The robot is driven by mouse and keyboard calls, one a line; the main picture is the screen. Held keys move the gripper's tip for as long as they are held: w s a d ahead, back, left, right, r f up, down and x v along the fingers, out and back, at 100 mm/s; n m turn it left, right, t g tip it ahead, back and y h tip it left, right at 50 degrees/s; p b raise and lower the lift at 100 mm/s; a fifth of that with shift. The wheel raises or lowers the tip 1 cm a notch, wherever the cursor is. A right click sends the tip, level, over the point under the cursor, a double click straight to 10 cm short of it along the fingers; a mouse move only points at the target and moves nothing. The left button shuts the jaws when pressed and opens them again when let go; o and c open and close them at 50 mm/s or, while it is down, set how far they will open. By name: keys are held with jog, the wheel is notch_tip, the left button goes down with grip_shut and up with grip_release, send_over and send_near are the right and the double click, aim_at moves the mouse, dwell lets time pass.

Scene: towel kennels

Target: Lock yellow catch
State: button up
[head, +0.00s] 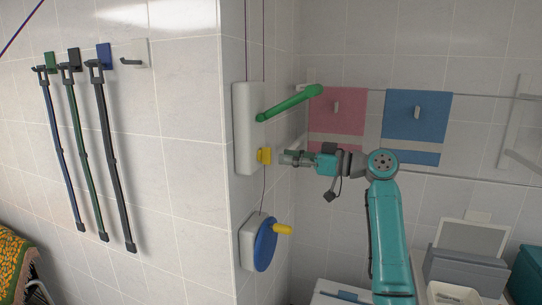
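The yellow catch (264,155) is a small block on the front face of a white wall-mounted housing (244,130), on the narrow tiled wall. A green lever (290,103) sticks out of the same housing above the catch, angled up to the right. My gripper (284,158) points left at the catch, with its tip just right of it. The picture is too small to tell whether the fingers touch the catch or how far they are apart.
Below the housing is a white unit with a blue disc (265,245) and yellow handle (283,230). Pink (337,110) and blue towels (417,115) hang behind my arm. Grey bins (466,270) stand lower right.

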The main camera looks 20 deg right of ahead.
aim_at(265, 156)
jog(key=shift+x, duration=2.8)
grip_shut()
